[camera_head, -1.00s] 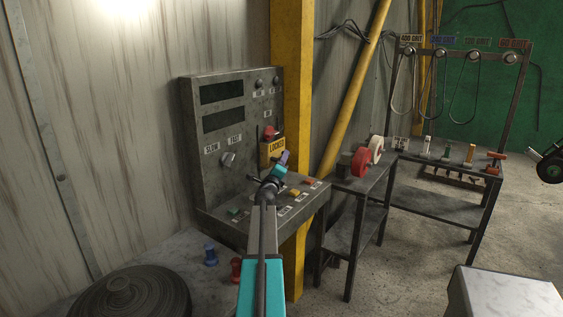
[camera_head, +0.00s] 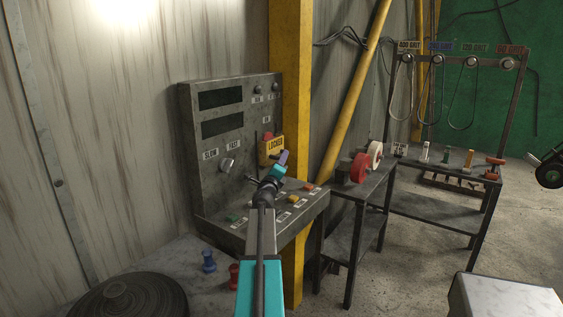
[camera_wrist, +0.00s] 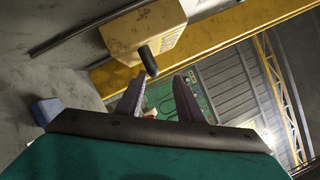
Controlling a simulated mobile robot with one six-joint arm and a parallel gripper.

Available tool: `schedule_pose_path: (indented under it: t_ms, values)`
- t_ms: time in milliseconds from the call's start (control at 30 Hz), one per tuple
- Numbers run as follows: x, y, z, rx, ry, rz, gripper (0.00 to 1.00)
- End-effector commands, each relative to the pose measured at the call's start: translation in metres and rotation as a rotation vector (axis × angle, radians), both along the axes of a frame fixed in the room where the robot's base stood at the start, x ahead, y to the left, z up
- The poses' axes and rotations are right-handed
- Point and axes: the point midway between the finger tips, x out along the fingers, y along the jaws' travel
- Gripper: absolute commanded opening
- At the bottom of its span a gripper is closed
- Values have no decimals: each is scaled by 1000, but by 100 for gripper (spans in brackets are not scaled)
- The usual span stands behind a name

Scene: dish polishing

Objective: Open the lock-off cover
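The lock-off cover (camera_head: 273,150) is a yellow box marked LOCKED on the upright face of the grey control panel. A bit of red shows behind its top edge in the head view. My gripper (camera_head: 283,157) is just in front of the cover's lower right part. In the wrist view the cover (camera_wrist: 140,30) is at the top, with a dark rounded peg (camera_wrist: 149,52) sticking out of it. The two purple fingers of my gripper (camera_wrist: 160,76) are apart, with nothing between them. The peg's end is close to the left fingertip; I cannot tell whether they touch.
The panel's sloped desk (camera_head: 270,222) carries small coloured buttons below my gripper. A yellow post (camera_head: 297,90) stands right beside the panel. A side table (camera_head: 345,190) with red and white discs is to the right. Blue and red knobs stand on the bench (camera_head: 190,245).

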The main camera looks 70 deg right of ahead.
Motion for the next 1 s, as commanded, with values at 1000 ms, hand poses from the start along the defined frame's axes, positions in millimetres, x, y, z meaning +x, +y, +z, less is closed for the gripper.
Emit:
schedule_pose_path:
  t_ms: [1000]
  values:
    - [-35,89,9,-1,-1,0,32]
